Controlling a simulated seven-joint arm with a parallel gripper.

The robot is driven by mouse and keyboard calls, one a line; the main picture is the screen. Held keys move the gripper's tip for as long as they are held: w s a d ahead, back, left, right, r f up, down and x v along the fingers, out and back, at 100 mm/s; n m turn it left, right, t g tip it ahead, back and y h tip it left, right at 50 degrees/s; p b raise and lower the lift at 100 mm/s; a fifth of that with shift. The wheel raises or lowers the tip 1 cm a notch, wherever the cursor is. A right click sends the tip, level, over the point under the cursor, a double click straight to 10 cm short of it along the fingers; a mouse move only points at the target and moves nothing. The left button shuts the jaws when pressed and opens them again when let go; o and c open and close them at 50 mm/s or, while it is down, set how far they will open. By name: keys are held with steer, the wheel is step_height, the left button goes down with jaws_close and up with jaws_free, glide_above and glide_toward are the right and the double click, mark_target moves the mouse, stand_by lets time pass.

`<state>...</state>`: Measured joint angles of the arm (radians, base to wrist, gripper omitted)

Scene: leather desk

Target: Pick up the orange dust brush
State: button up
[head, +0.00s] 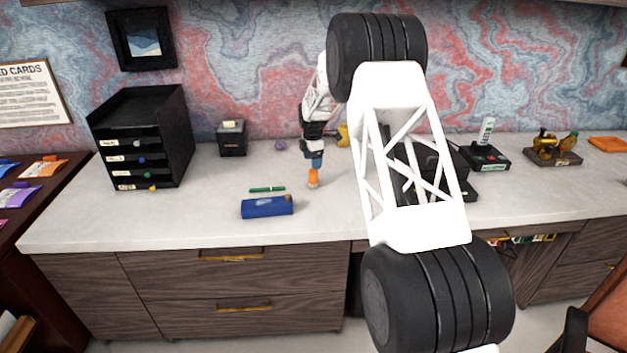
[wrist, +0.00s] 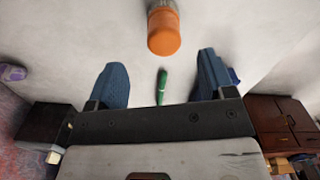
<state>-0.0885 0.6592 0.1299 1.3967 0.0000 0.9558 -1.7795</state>
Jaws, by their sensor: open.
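The orange dust brush (head: 313,178) is on the pale desk top, right of the blue case, and appears to stand upright. In the wrist view its rounded orange end (wrist: 164,32) shows at the top centre, with a greyish part beyond it cut off by the frame edge. My gripper (head: 314,162) is above and close to the brush in the head view. In the wrist view my gripper (wrist: 163,80) has its two blue fingers wide apart with nothing between them. The brush lies beyond the fingertips, roughly centred between them. I cannot tell whether they touch.
A blue case (head: 267,207) and a green marker (head: 267,189) lie left of the brush. A black drawer unit (head: 140,140) and a small black box (head: 231,138) stand further left. A cordless phone (head: 486,150) stands right. The desk's front left is clear.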

mark_target(314, 175)
steer(key=shift+f, duration=1.3)
steer(key=shift+s+d+f, duration=0.1)
steer(key=shift+f, duration=1.2)
steer(key=shift+s+d+f, duration=0.1)
steer(key=shift+f, duration=1.2)
steer(key=c, duration=1)
steer(key=shift+r, duration=0.2)
